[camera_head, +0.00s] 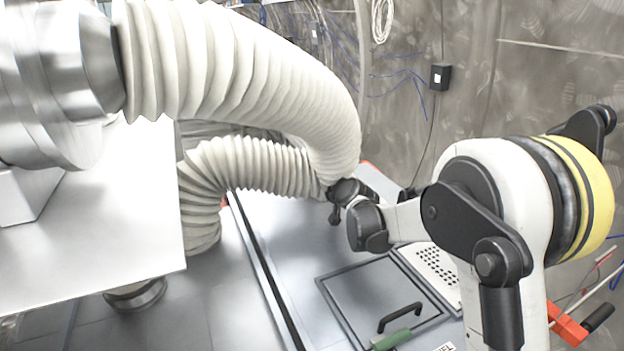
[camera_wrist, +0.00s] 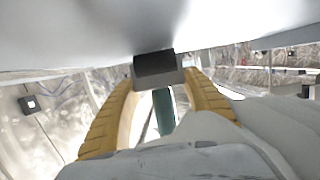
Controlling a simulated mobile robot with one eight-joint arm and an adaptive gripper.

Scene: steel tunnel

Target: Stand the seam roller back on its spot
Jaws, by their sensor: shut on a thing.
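My gripper (camera_wrist: 158,84) shows in the wrist view as two curved, ridged yellow fingers closing in toward the upper middle. They are shut on a dark block with a grey lower face (camera_wrist: 156,66), which seems to be part of the seam roller. A green bar (camera_wrist: 163,111) shows between the fingers; whether it joins the block is unclear. In the head view I cannot make out the fingers or the held thing. A green bar (camera_head: 391,340) shows there at the bottom edge, partly cut off. The roller's spot cannot be identified.
A framed hatch panel (camera_head: 358,289) with a black handle (camera_head: 400,316) lies in the grey work surface. A perforated white plate (camera_head: 436,265) is beside it. A black box (camera_head: 440,77) hangs on the wall. Red-and-black tools (camera_head: 571,328) are at the lower right.

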